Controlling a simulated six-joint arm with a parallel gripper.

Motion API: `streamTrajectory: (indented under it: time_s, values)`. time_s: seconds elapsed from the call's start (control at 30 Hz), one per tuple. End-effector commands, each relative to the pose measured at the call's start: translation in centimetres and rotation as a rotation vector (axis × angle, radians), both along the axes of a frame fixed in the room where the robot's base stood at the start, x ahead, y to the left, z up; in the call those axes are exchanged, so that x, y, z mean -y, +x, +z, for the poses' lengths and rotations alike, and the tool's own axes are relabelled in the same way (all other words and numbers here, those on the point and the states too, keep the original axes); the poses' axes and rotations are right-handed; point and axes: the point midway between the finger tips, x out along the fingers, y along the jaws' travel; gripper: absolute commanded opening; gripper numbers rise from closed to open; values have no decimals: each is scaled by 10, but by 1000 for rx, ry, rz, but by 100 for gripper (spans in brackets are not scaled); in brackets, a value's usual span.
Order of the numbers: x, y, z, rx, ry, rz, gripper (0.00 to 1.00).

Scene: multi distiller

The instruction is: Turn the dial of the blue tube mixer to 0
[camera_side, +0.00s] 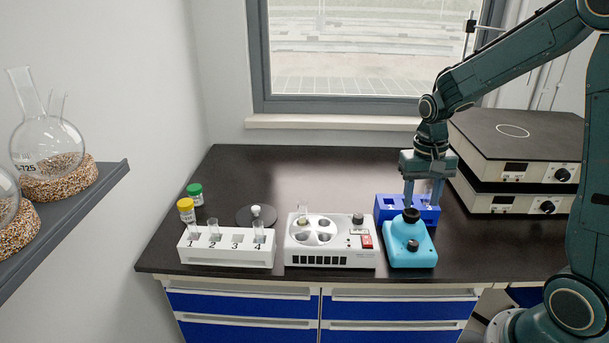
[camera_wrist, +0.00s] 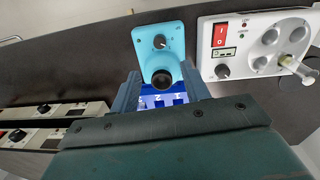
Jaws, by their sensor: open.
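The blue tube mixer (camera_side: 409,256) stands near the front edge of the bench, right of the white machine. Its dark dial (camera_side: 413,245) is on the front face; the dial also shows in the wrist view (camera_wrist: 159,41). A black cup (camera_side: 410,215) sits on top at the back of the mixer. My gripper (camera_side: 424,202) is open and points down behind the mixer, over the blue rack (camera_side: 388,208). In the wrist view my gripper (camera_wrist: 157,76) has its fingers spread, with the mixer's cup end between or just beyond them. The dial's setting is too small to read.
A white machine (camera_side: 330,259) with round wells and a red switch stands left of the mixer. A white numbered rack (camera_side: 226,257) with several tubes is farther left. Two stacked hotplates (camera_side: 519,150) stand at the right. Bench behind the white machine is mostly clear.

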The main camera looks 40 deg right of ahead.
Motion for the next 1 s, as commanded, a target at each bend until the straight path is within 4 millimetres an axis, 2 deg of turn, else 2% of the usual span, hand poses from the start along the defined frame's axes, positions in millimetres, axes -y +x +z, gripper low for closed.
streamTrajectory:
  time_s: [0.7, 1.0]
  values:
    - [3, -4, -92, -4, 2, 0, 46]
    - [4, -4, -119, -1, 1, 0, 46]
